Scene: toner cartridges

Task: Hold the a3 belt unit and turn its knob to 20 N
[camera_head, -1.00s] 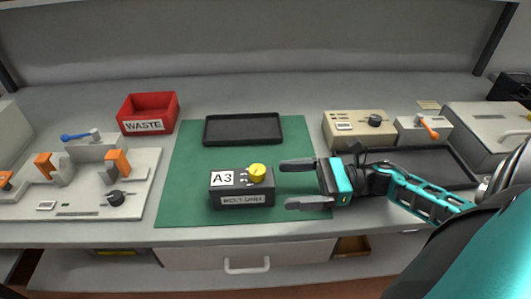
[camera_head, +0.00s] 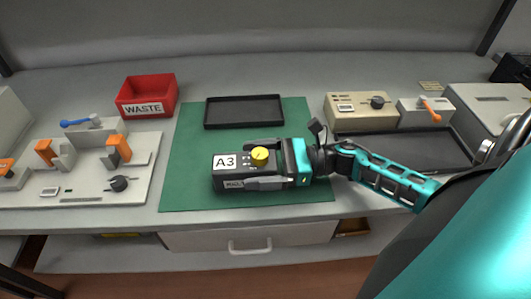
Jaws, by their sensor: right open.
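The A3 belt unit (camera_head: 228,174) is a dark box with a white "A3" label, lying on the green mat (camera_head: 190,150). Its yellow knob (camera_head: 260,156) is on the top, towards the right end; I cannot read the knob's setting. My right gripper (camera_head: 262,167) is at the unit's right end, with its open fingers along the far and near sides of the box. The near finger covers part of the front label. I cannot tell whether the fingers touch the box. My left gripper is not in view.
A black tray (camera_head: 244,98) lies behind the unit on the mat. A red WASTE bin (camera_head: 148,109) stands back left. Fixtures with orange clamps (camera_head: 118,148) are at left. A beige box (camera_head: 361,112) and another dark tray (camera_head: 450,149) are at right. The mat's left part is clear.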

